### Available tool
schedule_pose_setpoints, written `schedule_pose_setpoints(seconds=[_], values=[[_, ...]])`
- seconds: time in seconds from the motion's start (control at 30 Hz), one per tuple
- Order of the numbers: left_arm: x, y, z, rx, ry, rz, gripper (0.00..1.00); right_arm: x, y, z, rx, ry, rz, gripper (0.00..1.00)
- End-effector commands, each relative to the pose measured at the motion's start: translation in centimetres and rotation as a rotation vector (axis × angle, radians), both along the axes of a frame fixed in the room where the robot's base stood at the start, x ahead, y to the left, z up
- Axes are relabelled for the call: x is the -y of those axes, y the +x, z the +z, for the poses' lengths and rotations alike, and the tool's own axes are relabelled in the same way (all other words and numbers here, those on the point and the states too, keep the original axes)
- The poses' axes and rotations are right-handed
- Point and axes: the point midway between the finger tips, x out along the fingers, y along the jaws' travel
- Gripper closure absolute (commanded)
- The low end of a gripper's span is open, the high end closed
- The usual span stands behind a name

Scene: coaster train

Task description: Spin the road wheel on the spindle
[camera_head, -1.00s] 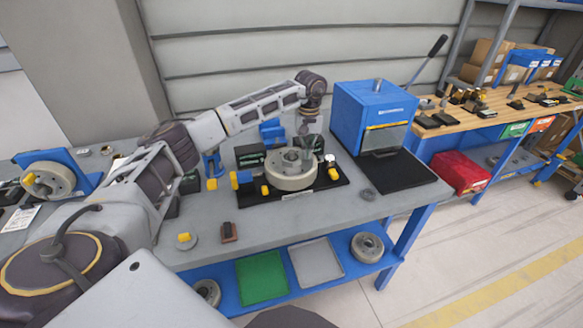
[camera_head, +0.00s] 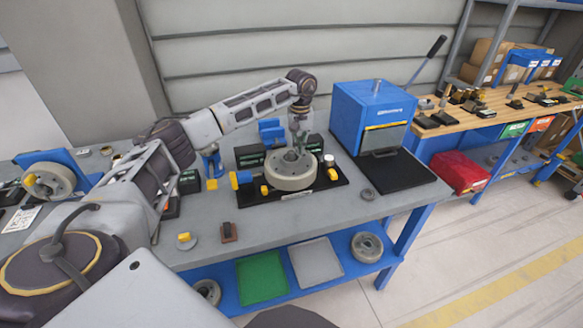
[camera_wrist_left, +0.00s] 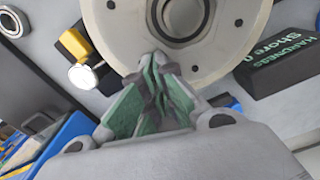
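The road wheel (camera_head: 291,181) is a pale grey-cream disc with a raised hub. It lies flat on the spindle fixture, whose black base plate (camera_head: 333,184) sits on the grey bench. In the left wrist view the wheel's face (camera_wrist_left: 240,38) shows bolt holes and a grey hub ring. The spindle is mostly hidden by the hub. My left gripper (camera_head: 298,148) points down over the back part of the wheel. In the left wrist view its green-padded fingers (camera_wrist_left: 158,62) come together, with nothing visible between them. Their tips overlap the wheel's face beside the hub; contact cannot be told.
Yellow-tipped clamps (camera_head: 234,180) and a dark labelled block (camera_wrist_left: 280,68) stand close around the wheel. A blue press box (camera_head: 360,118) with a black mat (camera_head: 405,172) is to the right. Another wheel (camera_head: 48,180) stands in a blue holder at far left. The bench front is fairly clear.

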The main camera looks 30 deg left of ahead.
Motion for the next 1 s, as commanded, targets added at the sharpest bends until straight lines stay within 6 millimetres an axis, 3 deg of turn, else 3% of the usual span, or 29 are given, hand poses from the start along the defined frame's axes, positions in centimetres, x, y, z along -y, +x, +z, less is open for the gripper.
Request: schedule_pose_setpoints(seconds=[0.27,0.73,1.0], values=[[-2.1,-0.6,-0.2,-0.01,0.005,0.003,1.0,0.0,-0.3,0.4,-0.003,0.0,0.001,0.6],[-2.3,-0.7,-0.1,-0.006,0.003,0.001,1.0,-0.1,1.7,0.6,0.019,0.001,0.001,0.6],[-3.6,-1.7,0.0,-0.006,0.004,0.002,1.0,-0.1,1.2,0.9,0.015,0.001,0.001,0.6]])
